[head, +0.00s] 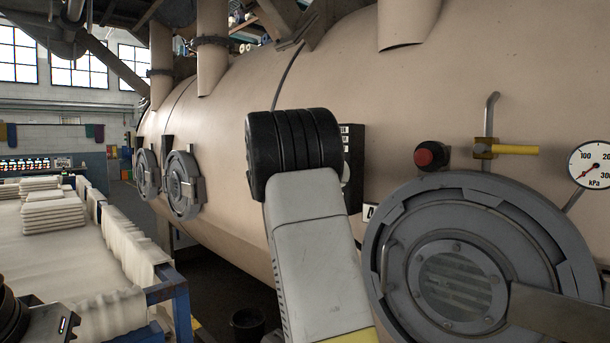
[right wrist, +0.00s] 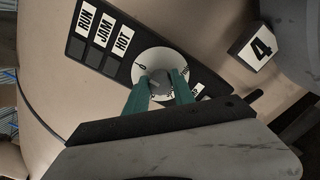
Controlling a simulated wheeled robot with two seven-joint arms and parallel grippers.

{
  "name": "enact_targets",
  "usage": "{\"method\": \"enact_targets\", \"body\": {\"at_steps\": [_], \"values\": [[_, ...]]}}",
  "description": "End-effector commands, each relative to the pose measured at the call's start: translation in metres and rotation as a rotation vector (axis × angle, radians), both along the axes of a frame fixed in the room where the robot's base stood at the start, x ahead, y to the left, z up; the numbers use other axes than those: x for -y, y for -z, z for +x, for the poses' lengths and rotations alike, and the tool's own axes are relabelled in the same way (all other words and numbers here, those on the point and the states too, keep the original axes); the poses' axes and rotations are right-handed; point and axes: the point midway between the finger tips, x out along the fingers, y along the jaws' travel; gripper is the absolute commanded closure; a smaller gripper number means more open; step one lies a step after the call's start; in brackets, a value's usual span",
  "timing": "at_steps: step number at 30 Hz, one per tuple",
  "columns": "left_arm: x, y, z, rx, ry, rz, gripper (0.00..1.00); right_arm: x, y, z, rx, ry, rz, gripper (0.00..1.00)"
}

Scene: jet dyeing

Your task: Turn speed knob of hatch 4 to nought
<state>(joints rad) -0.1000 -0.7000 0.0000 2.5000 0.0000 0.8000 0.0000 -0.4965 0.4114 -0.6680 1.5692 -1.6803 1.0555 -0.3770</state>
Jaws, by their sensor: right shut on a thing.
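In the right wrist view, a round white dial (right wrist: 150,60) sits on a black panel (right wrist: 98,35). A small grey speed knob (right wrist: 154,77) is at its middle. The green fingers of my right gripper (right wrist: 162,80) are on either side of the knob, shut on it. The dial's marks are too small and partly covered to read. A white plate with the number 4 (right wrist: 261,47) is right of the panel. In the head view my right arm hides the knob, my right gripper and most of the panel (head: 354,145). My left gripper's fingers are not in view.
The round grey hatch (head: 458,280) is right of my right arm, with a red button (head: 431,156), a yellow-handled valve (head: 512,150) and a kPa gauge (head: 591,164) above it. Two more hatches are farther left. A cloth-laden cart (head: 180,300) stands at the left.

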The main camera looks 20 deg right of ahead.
Motion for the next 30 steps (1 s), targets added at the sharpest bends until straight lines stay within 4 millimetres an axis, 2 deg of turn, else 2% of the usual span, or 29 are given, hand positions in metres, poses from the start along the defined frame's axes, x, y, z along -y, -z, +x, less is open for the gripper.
{"method": "enact_targets", "body": {"at_steps": [13, 14, 17, 26, 30], "values": [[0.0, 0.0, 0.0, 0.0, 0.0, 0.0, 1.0, 0.0, 0.001, 0.0, 0.008, -0.001, 0.006, 1.0], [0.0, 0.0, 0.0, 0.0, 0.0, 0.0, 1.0, 0.0, 0.001, 0.0, 0.008, -0.001, 0.006, 0.66], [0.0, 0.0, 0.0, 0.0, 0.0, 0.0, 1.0, 0.0, 0.001, 0.0, 0.009, 0.0, 0.005, 0.48], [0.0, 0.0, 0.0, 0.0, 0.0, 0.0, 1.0, -0.001, 0.0, 0.0, 0.008, -0.001, 0.004, 0.48], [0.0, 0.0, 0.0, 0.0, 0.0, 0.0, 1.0, -0.012, 0.0, -0.004, 0.009, -0.003, 0.005, 0.48]]}}
